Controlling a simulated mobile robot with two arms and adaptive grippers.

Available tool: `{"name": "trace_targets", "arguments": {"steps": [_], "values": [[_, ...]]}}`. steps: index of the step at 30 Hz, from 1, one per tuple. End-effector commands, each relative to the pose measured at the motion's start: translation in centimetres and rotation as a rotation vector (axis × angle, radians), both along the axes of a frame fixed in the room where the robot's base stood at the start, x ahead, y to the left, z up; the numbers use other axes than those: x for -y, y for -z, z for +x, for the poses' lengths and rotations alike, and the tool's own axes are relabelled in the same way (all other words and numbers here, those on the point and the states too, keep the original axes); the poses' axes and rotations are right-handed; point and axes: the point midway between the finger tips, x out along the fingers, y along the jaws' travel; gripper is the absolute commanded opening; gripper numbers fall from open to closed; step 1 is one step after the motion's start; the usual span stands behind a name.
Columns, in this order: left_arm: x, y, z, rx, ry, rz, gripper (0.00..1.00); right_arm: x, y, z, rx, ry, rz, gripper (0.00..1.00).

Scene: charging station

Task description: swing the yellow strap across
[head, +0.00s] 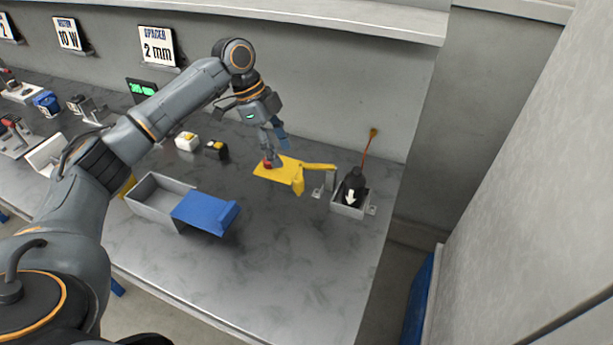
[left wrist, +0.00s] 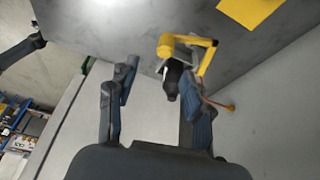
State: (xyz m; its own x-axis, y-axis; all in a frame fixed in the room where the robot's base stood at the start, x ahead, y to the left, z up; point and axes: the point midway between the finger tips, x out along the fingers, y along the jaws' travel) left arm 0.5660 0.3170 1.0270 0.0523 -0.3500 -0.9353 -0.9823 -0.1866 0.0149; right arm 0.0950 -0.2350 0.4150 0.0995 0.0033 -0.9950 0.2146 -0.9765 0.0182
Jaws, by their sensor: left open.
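The yellow strap (head: 318,166) reaches left from a grey bracket beside a small grey holder (head: 345,210), and its free end bends down. It also shows in the left wrist view (left wrist: 207,58). A dark plug-like body (head: 354,182) with a white arrow stands in the holder. The strap lies to the holder's left, not over the dark body. My left gripper (head: 276,153) is above the yellow mat (head: 268,171), left of the strap. In the left wrist view (left wrist: 160,68) its fingers are apart and empty, with the dark body beyond them.
A grey bin (head: 150,206) with a blue lid (head: 203,212) stands at the front left. White and black small blocks sit behind it. An orange cable (head: 368,147) rises behind the holder. The wall is close behind; the front right counter is clear.

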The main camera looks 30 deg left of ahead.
Motion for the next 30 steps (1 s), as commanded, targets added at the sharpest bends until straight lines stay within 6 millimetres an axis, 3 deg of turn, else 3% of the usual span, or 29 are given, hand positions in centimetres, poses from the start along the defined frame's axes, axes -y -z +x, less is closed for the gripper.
{"name": "trace_targets", "arguments": {"steps": [3, 8, 22, 30], "values": [[-1.3, -1.7, 0.4, 0.016, 0.004, -0.022, 0.5, 0.1, 0.4, -0.1, -0.002, 0.0, 0.0, 0.6], [-1.0, -1.2, 0.4, 0.013, 0.007, -0.029, 0.5, 0.1, 0.2, -0.6, -0.007, 0.0, -0.001, 0.6], [2.6, 7.4, 1.0, 0.014, 0.007, -0.029, 0.5, 0.1, -1.4, -1.3, -0.018, 0.002, -0.002, 0.6], [3.7, 10.3, 1.3, 0.015, 0.005, -0.029, 0.5, 0.1, -1.9, -0.9, -0.012, 0.002, -0.001, 0.6]]}}
